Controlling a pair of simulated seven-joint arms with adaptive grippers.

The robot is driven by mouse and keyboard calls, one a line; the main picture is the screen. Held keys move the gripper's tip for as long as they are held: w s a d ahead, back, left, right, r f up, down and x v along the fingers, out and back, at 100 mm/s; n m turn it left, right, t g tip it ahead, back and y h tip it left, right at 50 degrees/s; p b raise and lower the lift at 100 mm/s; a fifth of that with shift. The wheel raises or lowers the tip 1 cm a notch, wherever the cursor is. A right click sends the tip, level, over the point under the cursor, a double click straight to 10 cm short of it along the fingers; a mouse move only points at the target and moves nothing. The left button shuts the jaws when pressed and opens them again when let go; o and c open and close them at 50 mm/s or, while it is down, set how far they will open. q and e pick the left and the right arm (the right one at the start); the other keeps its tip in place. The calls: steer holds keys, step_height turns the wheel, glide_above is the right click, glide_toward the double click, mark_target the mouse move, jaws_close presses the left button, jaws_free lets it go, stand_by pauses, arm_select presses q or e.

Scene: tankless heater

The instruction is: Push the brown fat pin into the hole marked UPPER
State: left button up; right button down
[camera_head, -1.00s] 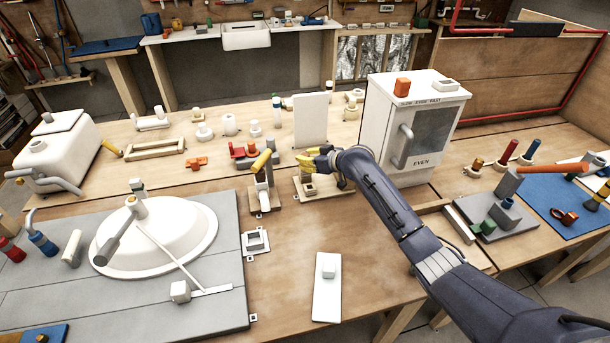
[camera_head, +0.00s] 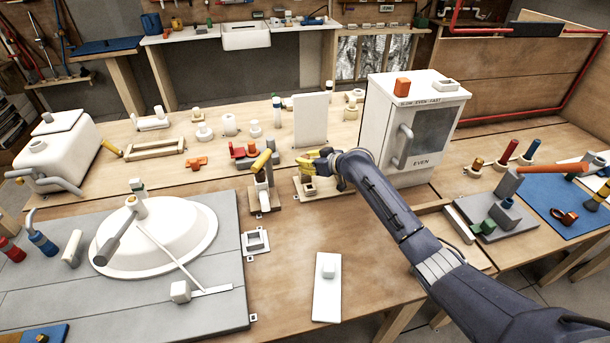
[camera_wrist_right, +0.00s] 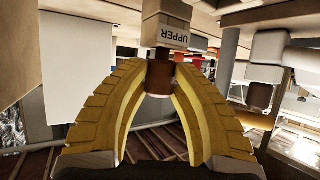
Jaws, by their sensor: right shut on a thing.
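The brown fat pin (camera_wrist_right: 159,83) is between the yellow fingers of my right gripper (camera_wrist_right: 158,100) in the right wrist view, and the gripper is shut on it. The pin's far end meets the wooden block marked UPPER (camera_wrist_right: 167,35); how deep it sits in the hole is hidden. In the head view my right gripper (camera_head: 318,160) is low beside the small wooden fixture (camera_head: 312,187), in front of the white upright panel (camera_head: 310,120). The pin cannot be made out there. My left gripper is not in view.
A stand with a yellow cylinder (camera_head: 261,163) is close to the left of the gripper. The white heater cabinet (camera_head: 415,125) stands to the right, behind my arm. A white plate with a small block (camera_head: 327,295) lies in front, with bare table around it.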

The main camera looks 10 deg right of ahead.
steer(key=shift+f, duration=0.6)
stand_by(0.7)
steer(key=c, duration=1.1)
jaws_free()
steer(key=v, duration=1.2)
